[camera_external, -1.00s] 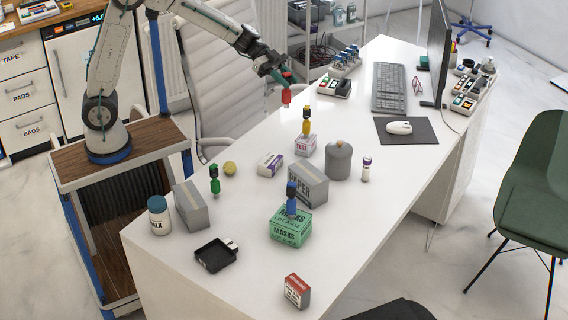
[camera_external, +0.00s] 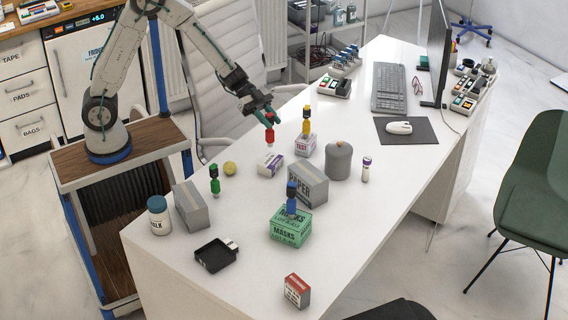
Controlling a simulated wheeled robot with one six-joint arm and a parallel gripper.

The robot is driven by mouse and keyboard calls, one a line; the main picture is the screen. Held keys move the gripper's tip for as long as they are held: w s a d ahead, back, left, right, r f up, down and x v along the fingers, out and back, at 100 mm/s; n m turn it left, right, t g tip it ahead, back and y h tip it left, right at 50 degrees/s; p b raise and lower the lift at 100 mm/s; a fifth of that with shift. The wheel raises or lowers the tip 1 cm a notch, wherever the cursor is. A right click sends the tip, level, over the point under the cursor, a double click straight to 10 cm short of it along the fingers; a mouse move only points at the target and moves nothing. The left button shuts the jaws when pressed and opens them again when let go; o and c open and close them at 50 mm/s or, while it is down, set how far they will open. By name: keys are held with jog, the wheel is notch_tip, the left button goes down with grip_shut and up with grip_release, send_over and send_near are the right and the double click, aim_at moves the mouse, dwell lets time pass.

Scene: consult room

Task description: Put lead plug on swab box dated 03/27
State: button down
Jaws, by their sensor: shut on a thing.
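My gripper (camera_external: 267,120) is shut on a red lead plug (camera_external: 269,136), held upright with the fingers at its top. It hangs just above a small white and purple box (camera_external: 271,165); I cannot tell whether they touch. No date 03/27 is readable on any box. Other plugs of the same shape are in view: a yellow one (camera_external: 306,120) on a white and pink TEST box (camera_external: 305,146), a blue one (camera_external: 291,199) on a green MASKS box (camera_external: 290,227), and a green one (camera_external: 214,180) standing on the desk.
A grey PAPER box (camera_external: 308,185) and grey canister (camera_external: 338,160) stand right of the small box, a yellow ball (camera_external: 229,168) left. Nearer are a plain grey box (camera_external: 190,205), white jar (camera_external: 159,215), black tray (camera_external: 214,256) and red box (camera_external: 297,290).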

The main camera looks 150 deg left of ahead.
aim_at(270, 133)
jog(key=shift+f, duration=2.8)
jog(key=shift+f, duration=0.15)
jog(key=c, duration=1.1)
grip_release()
